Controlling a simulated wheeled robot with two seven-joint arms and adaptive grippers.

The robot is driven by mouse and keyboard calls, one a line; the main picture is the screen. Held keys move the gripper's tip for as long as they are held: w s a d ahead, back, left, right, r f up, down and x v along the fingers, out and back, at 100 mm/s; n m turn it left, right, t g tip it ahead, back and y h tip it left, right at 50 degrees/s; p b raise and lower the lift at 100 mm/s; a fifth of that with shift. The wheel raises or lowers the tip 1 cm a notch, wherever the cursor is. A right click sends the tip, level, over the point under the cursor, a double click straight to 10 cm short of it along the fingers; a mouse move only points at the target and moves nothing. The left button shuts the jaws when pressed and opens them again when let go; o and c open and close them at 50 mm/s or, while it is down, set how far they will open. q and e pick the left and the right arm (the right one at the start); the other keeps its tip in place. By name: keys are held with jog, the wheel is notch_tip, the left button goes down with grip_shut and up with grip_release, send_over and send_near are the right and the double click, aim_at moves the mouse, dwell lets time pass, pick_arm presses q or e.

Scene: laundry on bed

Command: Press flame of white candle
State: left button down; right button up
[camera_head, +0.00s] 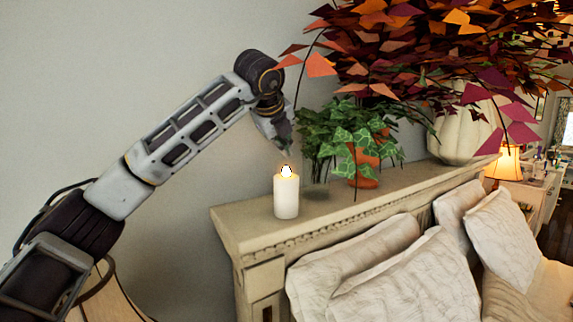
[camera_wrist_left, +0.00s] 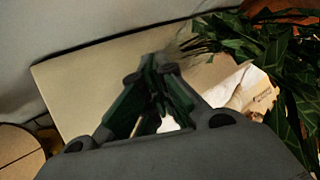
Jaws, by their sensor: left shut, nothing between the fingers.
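The white candle (camera_head: 286,198) stands upright on the headboard ledge, near its left end, with a glowing flame (camera_head: 287,170) at its top. My left gripper (camera_head: 288,154) points down just above the flame. Its fingers are shut and empty, and a small gap seems to lie between the tips and the flame. In the left wrist view the closed fingers (camera_wrist_left: 158,66) point out over the pale ledge (camera_wrist_left: 85,83). The candle cannot be made out for sure there. My right gripper is not in view.
A green ivy plant in an orange pot (camera_head: 362,179) stands close right of the candle and gripper. A white vase (camera_head: 462,132) with red and orange leaves is farther right. Pillows (camera_head: 405,285) lie below the headboard (camera_head: 240,232). The wall is behind.

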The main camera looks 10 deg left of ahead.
pick_arm(q)
jog(key=shift+r+p, duration=0.7)
jog(key=shift+r, duration=0.65)
jog(key=shift+d, duration=0.1)
